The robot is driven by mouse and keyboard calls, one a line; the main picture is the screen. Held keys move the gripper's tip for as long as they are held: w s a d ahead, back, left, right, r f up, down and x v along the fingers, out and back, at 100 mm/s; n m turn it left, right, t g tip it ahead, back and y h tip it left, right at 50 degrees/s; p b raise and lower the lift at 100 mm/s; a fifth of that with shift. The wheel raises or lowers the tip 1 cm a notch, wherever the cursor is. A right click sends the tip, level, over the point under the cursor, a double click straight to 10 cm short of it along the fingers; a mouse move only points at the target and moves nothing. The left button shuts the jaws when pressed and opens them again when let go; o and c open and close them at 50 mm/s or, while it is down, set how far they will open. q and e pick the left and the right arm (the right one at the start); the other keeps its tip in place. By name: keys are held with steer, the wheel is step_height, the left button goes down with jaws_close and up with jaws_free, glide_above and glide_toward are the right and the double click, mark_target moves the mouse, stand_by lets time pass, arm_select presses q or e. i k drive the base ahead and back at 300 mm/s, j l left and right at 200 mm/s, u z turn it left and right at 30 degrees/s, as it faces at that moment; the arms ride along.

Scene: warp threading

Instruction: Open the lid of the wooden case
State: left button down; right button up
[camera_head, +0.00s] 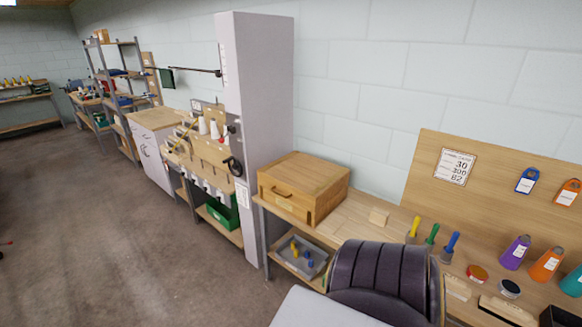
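The wooden case (290,203) stands on the left end of the wooden workbench, against the wall side. It is a light brown box with a flat top lid (306,172) that looks closed. A curved handle (281,192) sits on its front face. Neither my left gripper nor my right gripper shows in this view, and nothing touches the case. The case's back and far side are hidden.
A pale column (262,130) rises just left of the case. A grey tray (302,258) sits on the shelf below. The floor (130,260) at left is clear.

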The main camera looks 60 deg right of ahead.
mark_target(308, 182)
steer(key=z, duration=1.95)
